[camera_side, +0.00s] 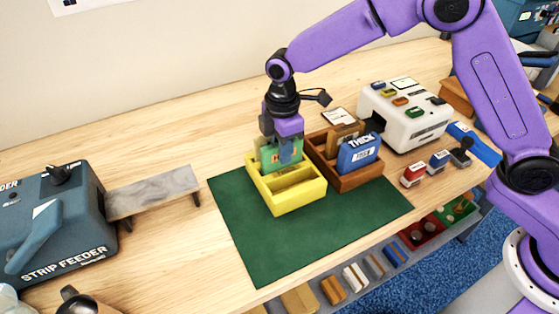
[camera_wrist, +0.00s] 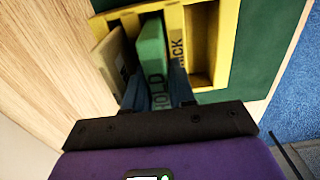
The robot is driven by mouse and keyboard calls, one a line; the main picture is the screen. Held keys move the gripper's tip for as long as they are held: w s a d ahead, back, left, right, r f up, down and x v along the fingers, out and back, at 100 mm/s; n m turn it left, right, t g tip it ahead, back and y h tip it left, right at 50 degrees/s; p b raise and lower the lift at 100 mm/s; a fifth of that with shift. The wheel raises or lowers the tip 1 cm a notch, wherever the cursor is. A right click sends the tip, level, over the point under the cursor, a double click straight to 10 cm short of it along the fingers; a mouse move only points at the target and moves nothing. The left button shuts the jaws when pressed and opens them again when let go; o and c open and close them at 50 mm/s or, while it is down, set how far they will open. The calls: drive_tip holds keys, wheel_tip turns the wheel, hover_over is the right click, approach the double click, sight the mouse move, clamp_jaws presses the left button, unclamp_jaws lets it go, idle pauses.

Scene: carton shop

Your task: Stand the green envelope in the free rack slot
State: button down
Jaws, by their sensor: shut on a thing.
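The green envelope (camera_wrist: 152,55), lettered HOLD, is between the two fingers of my gripper (camera_wrist: 156,95) in the wrist view, and my gripper is shut on it. In the side view the green envelope (camera_side: 266,154) is upright at the back end of the yellow rack (camera_side: 299,199), with my gripper (camera_side: 282,148) over it. The fingers partly cover it. I cannot tell whether its lower edge is inside a slot. The yellow rack (camera_wrist: 222,45) also shows in the wrist view, with an empty-looking compartment at right.
A tan envelope (camera_wrist: 112,62) stands close left of the green one in the wrist view. A brown rack (camera_side: 357,181) with a blue envelope (camera_side: 358,153) is right of the yellow rack. The green mat (camera_side: 259,248) is clear in front. A white machine (camera_side: 405,125) stands behind.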

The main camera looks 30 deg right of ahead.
drive_tip(key=shift+r, duration=2.35)
drive_tip(key=shift+r, duration=0.45)
wheel_tip(320, 180, up, 7)
drive_tip(key=w+d, duration=0.2)
drive_tip(key=d, duration=0.6)
drive_tip(key=w+d, duration=0.2)
drive_tip(key=d, duration=0.6)
wheel_tip(320, 180, down, 7)
drive_tip(key=shift+s+f, duration=0.2)
drive_tip(key=shift+s, duration=0.05)
drive_tip(key=shift+f, duration=2.2)
